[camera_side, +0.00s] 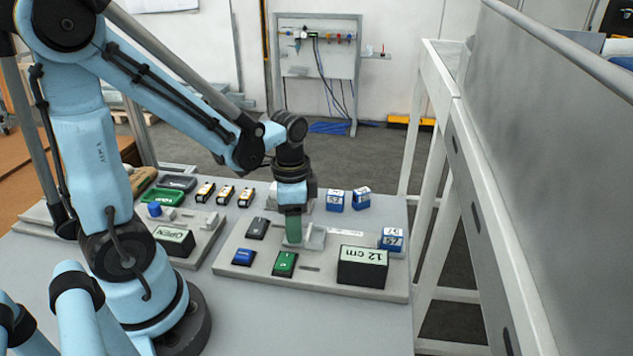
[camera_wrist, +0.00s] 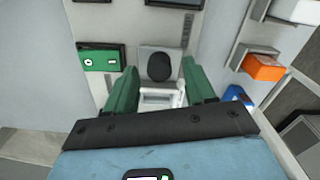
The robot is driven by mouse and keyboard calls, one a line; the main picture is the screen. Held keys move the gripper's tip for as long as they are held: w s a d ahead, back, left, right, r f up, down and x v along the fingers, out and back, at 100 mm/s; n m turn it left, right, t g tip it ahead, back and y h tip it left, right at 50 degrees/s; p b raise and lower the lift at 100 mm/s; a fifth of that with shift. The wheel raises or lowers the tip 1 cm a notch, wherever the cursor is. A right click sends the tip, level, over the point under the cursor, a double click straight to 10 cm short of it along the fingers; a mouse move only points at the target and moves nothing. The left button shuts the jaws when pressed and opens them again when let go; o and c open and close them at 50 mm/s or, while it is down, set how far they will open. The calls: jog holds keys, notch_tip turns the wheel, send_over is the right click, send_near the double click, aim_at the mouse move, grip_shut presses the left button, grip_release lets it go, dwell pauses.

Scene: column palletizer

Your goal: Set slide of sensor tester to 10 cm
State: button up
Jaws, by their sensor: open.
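The sensor tester (camera_side: 230,262) is a light grey base plate on the table in the side view. Its black display box (camera_side: 363,266) reads "12 cm". The grey slide (camera_side: 315,239) stands on the plate behind the display. My gripper (camera_side: 293,240) points down at the slide, with its green fingers low over it. In the wrist view my gripper (camera_wrist: 160,72) has its two green fingers apart, with a grey block bearing a dark round spot (camera_wrist: 160,67) and a paler piece between them. I cannot tell whether the fingers touch the slide.
On the tester plate sit a green block (camera_side: 285,264), a blue block (camera_side: 244,257), a dark block (camera_side: 258,228) and a blue-white block (camera_side: 391,239). A second station with an "OPEN" display (camera_side: 174,241) stands to the left. Several small yellow-black blocks (camera_side: 225,195) lie behind.

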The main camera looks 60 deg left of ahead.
jog(key=shift+f, duration=0.1)
jog(key=shift+c, duration=0.3)
grip_shut()
jog(key=shift+w+d, duration=0.55)
jog(key=shift+o, duration=0.3)
grip_release()
